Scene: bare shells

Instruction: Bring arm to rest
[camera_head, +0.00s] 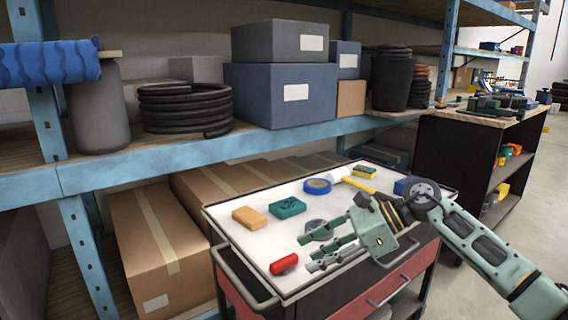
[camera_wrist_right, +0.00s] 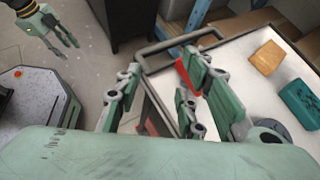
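My right arm (camera_head: 470,240) reaches in from the right over the cart's white top (camera_head: 240,218). My right gripper (camera_head: 308,253) is open, with its fingers apart and nothing between them; both fingers also show in the right wrist view (camera_wrist_right: 160,85). It hangs over the cart top near the red object (camera_head: 284,264), which one finger partly hides in the wrist view. My left gripper (camera_wrist_right: 63,40) shows only in the wrist view, at top left above the floor, open and empty.
On the cart top are an orange block (camera_head: 250,217), a green block (camera_head: 287,208), a blue tape roll (camera_head: 318,186) and a yellow-handled tool (camera_head: 365,188). Shelves (camera_head: 190,160) with boxes stand behind the cart. Open floor (camera_head: 525,230) lies at right.

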